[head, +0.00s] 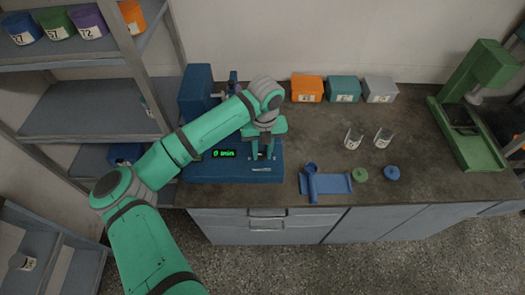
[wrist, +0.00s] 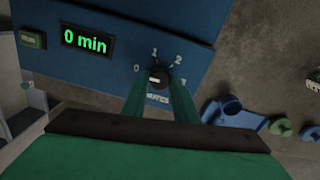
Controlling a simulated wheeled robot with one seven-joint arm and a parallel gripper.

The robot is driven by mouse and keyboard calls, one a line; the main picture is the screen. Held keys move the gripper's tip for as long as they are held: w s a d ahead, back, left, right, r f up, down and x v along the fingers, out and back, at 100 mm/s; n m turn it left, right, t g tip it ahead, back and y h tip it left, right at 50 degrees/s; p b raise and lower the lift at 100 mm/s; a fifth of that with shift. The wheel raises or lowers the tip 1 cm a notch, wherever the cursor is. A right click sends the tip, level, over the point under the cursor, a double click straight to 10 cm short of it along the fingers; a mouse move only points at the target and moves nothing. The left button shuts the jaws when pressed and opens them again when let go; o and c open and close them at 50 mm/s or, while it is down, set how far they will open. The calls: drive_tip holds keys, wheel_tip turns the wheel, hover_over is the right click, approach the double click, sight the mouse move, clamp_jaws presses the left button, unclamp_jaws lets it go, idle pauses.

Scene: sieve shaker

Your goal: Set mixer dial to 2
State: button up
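The mixer (head: 200,172) is a blue machine on the bench, with a green display (wrist: 86,41) reading "0 min". Its dial (wrist: 157,76) is a small dark round knob on the front panel, with 0, 1 and 2 marked around it. A white mark on the dial lies toward its left side, roughly on the 0 side. My gripper (wrist: 160,86) is at the dial, one green finger on each side. The fingers are apart; I cannot tell whether they touch the dial. In the head view my gripper (head: 262,155) hangs over the mixer's front and hides the dial.
Orange (head: 307,88), teal (head: 343,88) and grey (head: 380,89) boxes stand at the bench's back. Two glass jars (head: 354,137) (head: 383,137), a blue scoop-like piece (head: 325,184) and green (head: 361,174) and blue (head: 392,172) lids lie right of the mixer. A green machine (head: 470,125) stands far right.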

idle(0.3)
drive_tip(key=shift+a+m, duration=0.1)
drive_tip(key=shift+m, duration=0.7)
drive_tip(key=m, duration=1)
drive_tip(key=shift+m, duration=0.3)
drive_tip(key=m, duration=1.1)
drive_tip(key=shift+m+h, duration=0.3)
drive_tip(key=o, duration=1.1)
drive_tip(key=shift+c, duration=0.2)
